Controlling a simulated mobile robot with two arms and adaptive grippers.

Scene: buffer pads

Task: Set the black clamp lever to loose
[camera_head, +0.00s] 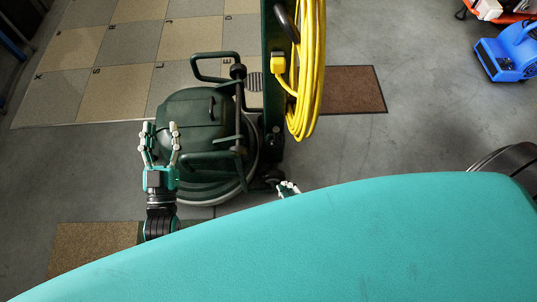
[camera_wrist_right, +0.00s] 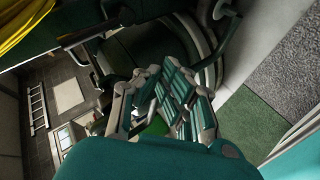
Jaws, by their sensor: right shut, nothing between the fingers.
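A dark green floor machine (camera_head: 195,110) stands in the middle of the head view, with looped handles and an upright column (camera_head: 273,75). A small black lever-like part (camera_head: 211,108) stands up from its top. A black knob (camera_head: 238,71) sits near the upper loop. I cannot tell for certain which part is the clamp lever, or its setting. My left gripper (camera_head: 160,128) is open and empty at the machine's left side. My right gripper (camera_head: 288,188) is low, right of the machine's base, mostly hidden. The right wrist view shows its fingers (camera_wrist_right: 165,100) shut and empty, before the machine.
A yellow cable (camera_head: 308,75) hangs coiled on the column. A brown mat (camera_head: 350,90) lies to its right and checkered pads (camera_head: 125,70) lie behind. A blue blower (camera_head: 510,52) is at the far right. Grey floor between is clear.

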